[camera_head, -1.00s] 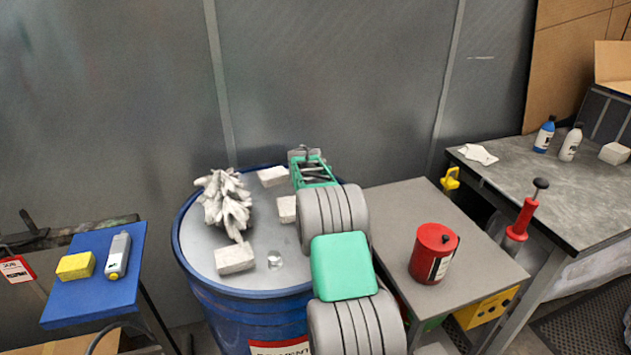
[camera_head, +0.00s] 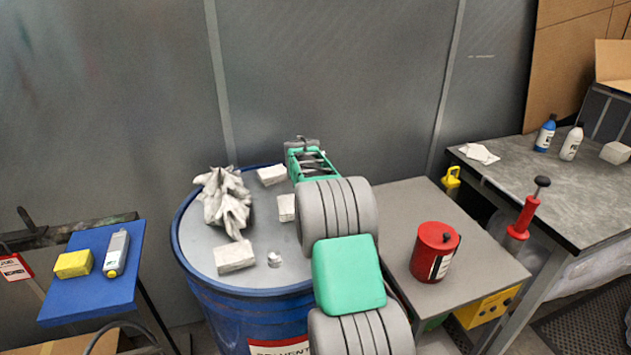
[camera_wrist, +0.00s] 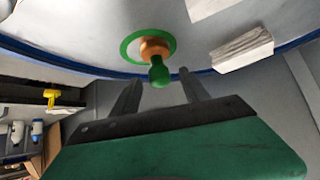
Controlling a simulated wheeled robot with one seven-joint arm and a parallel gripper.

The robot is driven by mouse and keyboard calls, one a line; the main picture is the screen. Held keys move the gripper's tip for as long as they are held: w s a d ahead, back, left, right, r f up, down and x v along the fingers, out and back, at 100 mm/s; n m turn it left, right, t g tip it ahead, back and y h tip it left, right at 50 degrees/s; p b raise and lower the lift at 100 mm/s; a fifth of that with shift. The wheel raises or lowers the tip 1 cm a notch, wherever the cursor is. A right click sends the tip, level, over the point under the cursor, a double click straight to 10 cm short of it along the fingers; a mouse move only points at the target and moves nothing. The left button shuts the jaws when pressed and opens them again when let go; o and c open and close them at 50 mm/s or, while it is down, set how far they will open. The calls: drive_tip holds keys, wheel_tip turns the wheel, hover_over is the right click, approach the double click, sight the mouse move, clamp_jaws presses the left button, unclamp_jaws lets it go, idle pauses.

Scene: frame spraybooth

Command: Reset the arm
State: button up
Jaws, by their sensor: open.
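My arm reaches forward over the right side of the blue drum (camera_head: 215,315). My gripper (camera_head: 301,142) is at its far end, near the back edge of the drum lid. In the wrist view my gripper (camera_wrist: 160,88) is open, its two dark fingers apart with nothing held between them. A green knob (camera_wrist: 158,74) on an orange base, inside a green ring, shows on the lid just beyond the fingertips. I cannot make out this knob in the head view.
A crumpled white rag (camera_head: 226,205), several pale blocks (camera_head: 234,256) and a small shiny piece (camera_head: 274,259) lie on the drum lid. A red can (camera_head: 434,252) stands on the grey table at right. A blue stand (camera_head: 92,290) is at left.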

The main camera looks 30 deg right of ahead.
drive_tip(key=shift+v, duration=1.65)
drive_tip(key=shift+a, duration=0.1)
